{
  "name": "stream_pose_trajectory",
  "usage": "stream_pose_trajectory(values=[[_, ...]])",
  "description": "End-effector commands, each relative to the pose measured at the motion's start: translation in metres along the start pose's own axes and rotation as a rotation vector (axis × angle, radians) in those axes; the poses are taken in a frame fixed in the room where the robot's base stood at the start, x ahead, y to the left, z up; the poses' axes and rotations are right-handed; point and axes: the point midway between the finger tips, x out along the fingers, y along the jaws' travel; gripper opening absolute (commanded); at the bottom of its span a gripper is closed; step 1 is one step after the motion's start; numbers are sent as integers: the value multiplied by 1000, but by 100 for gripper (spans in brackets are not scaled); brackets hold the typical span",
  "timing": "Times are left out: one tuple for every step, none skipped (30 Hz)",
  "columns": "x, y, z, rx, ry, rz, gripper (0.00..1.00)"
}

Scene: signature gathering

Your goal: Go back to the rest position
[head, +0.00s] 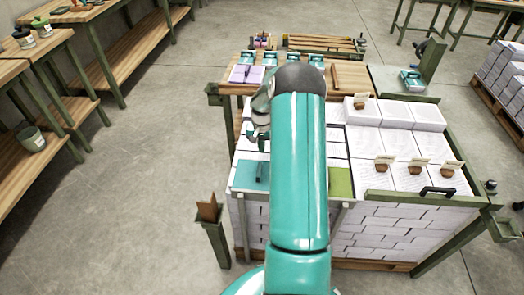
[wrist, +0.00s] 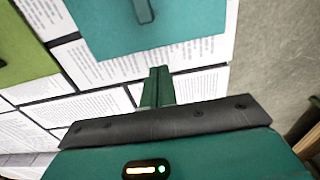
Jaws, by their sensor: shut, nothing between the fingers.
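My gripper shows in the wrist view (wrist: 157,82) with its narrow green fingers together and nothing between them. It hangs above sheets of printed paper (wrist: 105,104). The wrist end shows left of the arm, but the fingertips are too small to make out there. The teal board (head: 243,175) lies at the near left of the stacks.
An olive-green sheet (head: 341,183) lies right of my arm. Paper stacks (head: 410,178) with brown-based card holders stand to the right, behind a green rail with a black handle (head: 437,190). Open floor (head: 150,190) lies left.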

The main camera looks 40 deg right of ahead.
Motion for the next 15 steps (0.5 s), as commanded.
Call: stream_pose_trajectory(values=[[-12, 0, 0, -1, 3, 1, 0], [-18, 0, 1, -1, 2, 1, 0], [-26, 0, 2, 0, 2, 1, 0], [-32, 0, 2, 0, 2, 1, 0], [-38, 0, 2, -1, 2, 1, 0], [-46, 0, 3, -1, 2, 2, 0], [-51, 0, 3, -1, 2, 1, 0], [-56, 0, 3, 0, 2, 1, 0], [-63, 0, 3, 0, 1, 1, 0], [-66, 0, 3, 0, 0, 1, 0], [-70, 0, 3, 0, 0, 1, 0], [-73, 0, 3, -1, 0, 1, 0], [-75, 0, 3, -1, 0, 1, 0], [-77, 0, 4, -1, -1, 1, 0], [-78, 0, 4, -1, -2, 1, 0]])
